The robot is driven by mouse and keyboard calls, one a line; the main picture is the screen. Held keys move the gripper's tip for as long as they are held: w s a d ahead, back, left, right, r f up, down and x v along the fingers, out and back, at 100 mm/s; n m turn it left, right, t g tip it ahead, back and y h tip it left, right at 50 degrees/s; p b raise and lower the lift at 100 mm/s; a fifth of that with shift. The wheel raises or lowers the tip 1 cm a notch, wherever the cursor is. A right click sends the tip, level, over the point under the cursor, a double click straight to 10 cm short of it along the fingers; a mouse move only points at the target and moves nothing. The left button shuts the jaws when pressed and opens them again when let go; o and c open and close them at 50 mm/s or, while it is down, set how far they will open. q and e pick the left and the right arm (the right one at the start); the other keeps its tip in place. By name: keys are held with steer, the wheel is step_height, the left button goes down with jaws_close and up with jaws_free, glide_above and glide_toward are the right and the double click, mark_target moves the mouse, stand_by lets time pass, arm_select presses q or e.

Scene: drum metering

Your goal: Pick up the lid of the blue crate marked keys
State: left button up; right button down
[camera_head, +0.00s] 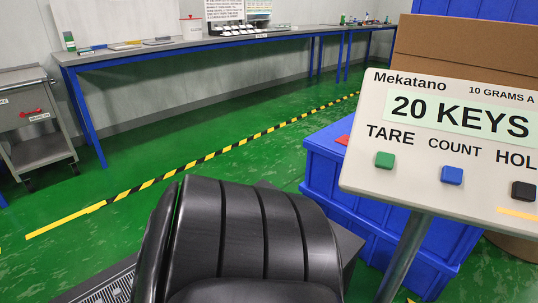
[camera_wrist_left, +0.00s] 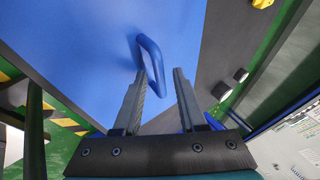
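In the left wrist view a flat blue panel (camera_wrist_left: 85,45), which looks like a crate lid, fills the upper left. A blue loop handle (camera_wrist_left: 151,62) stands up from it. My left gripper (camera_wrist_left: 161,73) is open, and the handle's lower end shows between its fingertips. I cannot tell whether a finger touches it. In the head view a blue crate (camera_head: 325,180) stands on the floor, partly behind the scale display (camera_head: 440,150) reading "20 KEYS". No keys marking is readable on the crate. Neither gripper shows in the head view.
A red item (camera_head: 343,140) shows at the crate's top. A cardboard box (camera_head: 470,50) stands behind the display. A long blue-legged table (camera_head: 200,45) runs along the wall, with a grey cart (camera_head: 35,110) at left. Green floor between is clear.

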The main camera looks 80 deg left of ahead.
arm_select(q)
jaws_close()
stand_by(1.1)
